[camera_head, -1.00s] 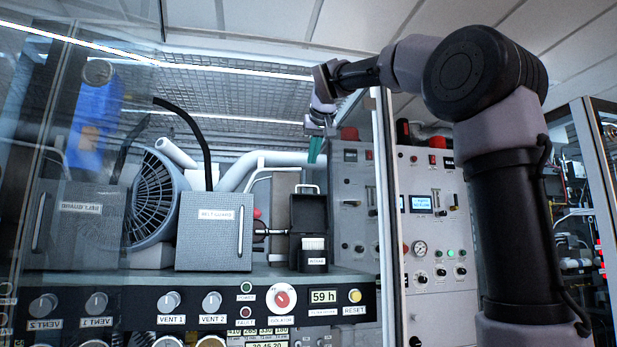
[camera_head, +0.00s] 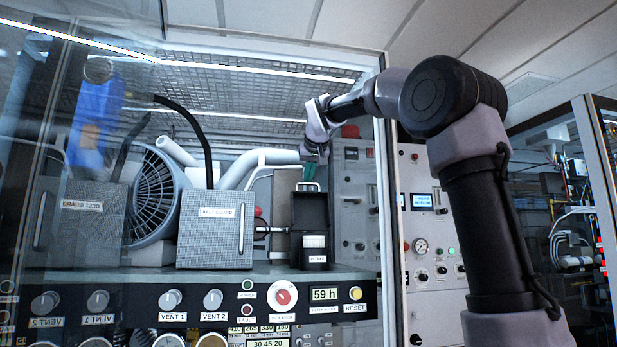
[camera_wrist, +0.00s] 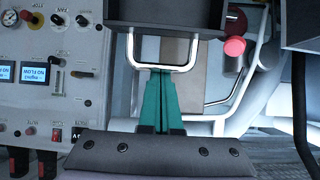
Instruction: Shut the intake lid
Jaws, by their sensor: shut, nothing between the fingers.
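The intake box (camera_head: 314,258) is a small black box on the shelf, with a pale label on its front. Its black lid (camera_head: 310,211) stands upright, open, at the back of the box. A pale bracket-shaped handle (camera_wrist: 132,52) sits on the lid's edge, and the dark lid (camera_wrist: 170,12) fills the upper middle of the wrist view. My gripper (camera_head: 309,180) has teal fingers, pointing down just above the lid's top edge. In the wrist view the fingers (camera_wrist: 160,74) are together, empty, with their tips close to the handle's bar. I cannot tell whether they touch.
A grey belt guard box (camera_head: 215,230) stands left of the intake box, with a fan (camera_head: 153,197) behind it. A grey instrument panel (camera_head: 357,210) rises close on the right. A red knob (camera_wrist: 234,47) is near the lid. Pale pipes run behind.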

